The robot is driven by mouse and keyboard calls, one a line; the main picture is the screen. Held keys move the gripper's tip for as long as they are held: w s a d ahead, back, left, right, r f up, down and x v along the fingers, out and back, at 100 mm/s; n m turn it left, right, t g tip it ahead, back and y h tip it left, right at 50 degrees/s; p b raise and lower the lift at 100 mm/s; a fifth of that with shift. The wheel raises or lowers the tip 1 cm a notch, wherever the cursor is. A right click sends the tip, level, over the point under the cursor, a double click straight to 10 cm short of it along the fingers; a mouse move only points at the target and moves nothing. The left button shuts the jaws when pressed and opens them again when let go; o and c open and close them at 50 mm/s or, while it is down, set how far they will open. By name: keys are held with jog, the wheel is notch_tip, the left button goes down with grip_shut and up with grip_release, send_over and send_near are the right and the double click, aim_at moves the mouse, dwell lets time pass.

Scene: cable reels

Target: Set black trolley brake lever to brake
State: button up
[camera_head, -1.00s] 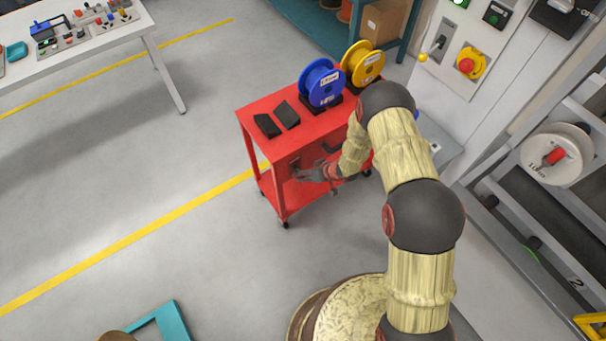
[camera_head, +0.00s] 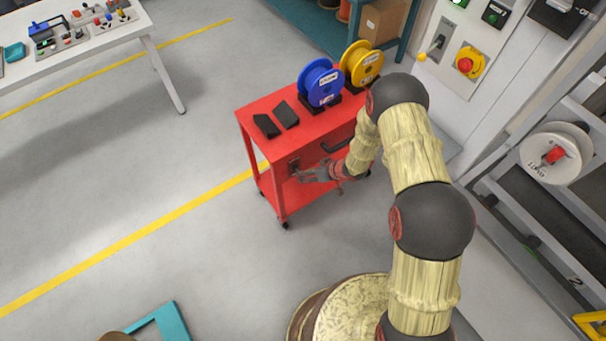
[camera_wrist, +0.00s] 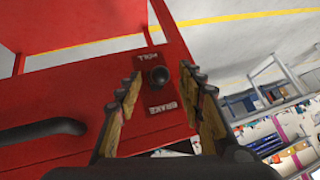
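The trolley (camera_head: 284,106) is red, and a dark brake lever sits on its side panel. In the wrist view the lever's round black knob (camera_wrist: 158,76) lies between an upper label, hard to read, and a lower BRAKE label (camera_wrist: 162,107). It points roughly at the camera, so its exact tilt is unclear. My gripper (camera_wrist: 160,73) is open, with one finger on each side of the knob and visible gaps. In the head view my gripper (camera_head: 298,177) is close to the panel, and the lever is too small to make out clearly.
A black bar handle (camera_wrist: 42,132) is left of the lever and also shows in the head view (camera_head: 337,143). A blue reel (camera_head: 320,84), a yellow reel (camera_head: 362,65) and two black blocks (camera_head: 276,120) stand on the trolley. Floor left of it is clear.

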jog(key=v, duration=0.8)
jog(key=shift+d, duration=0.15)
jog(key=shift+s, duration=0.1)
